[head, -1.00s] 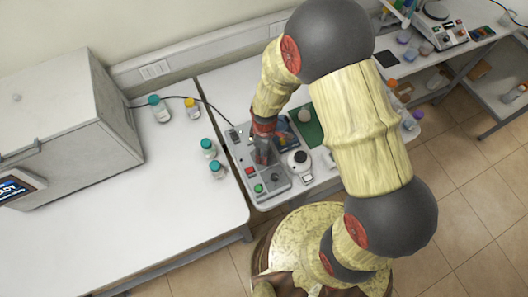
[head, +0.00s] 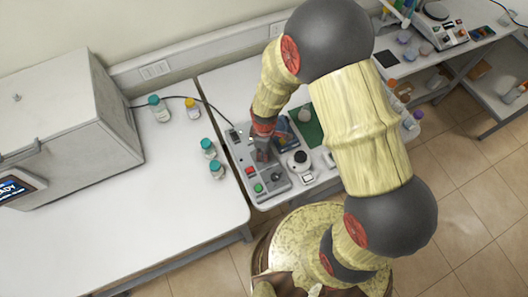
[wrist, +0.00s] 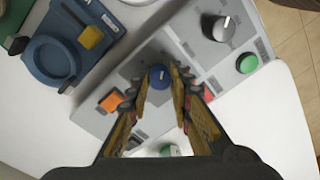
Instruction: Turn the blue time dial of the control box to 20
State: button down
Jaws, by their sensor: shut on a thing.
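The grey control box (head: 243,162) stands on the white table in the head view, and its panel (wrist: 188,29) fills the middle of the wrist view. The blue time dial (wrist: 159,77) sits between the fingertips of my gripper (wrist: 160,84) in the wrist view. A pale pointer line shows on its top; I cannot read its setting. My gripper (head: 263,160) points down onto the box in the head view and hides the dial there. The fingers are closed on the dial's sides.
The panel also has a grey knob (wrist: 222,28), a green button (wrist: 247,63) and an orange switch (wrist: 112,102). A blue device (wrist: 52,55) stands beside the box. Bottles with teal caps (head: 208,148) stand on the table to the left.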

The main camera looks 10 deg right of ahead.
dwell(0.3)
jog(key=m+b, duration=0.1)
jog(key=m, duration=0.4)
jog(key=shift+m, duration=0.3)
jog(key=m, duration=0.6)
dwell(0.4)
jog(key=c, duration=1.6)
grip_release()
jog(key=r, duration=1.2)
jog(key=shift+d, duration=0.2)
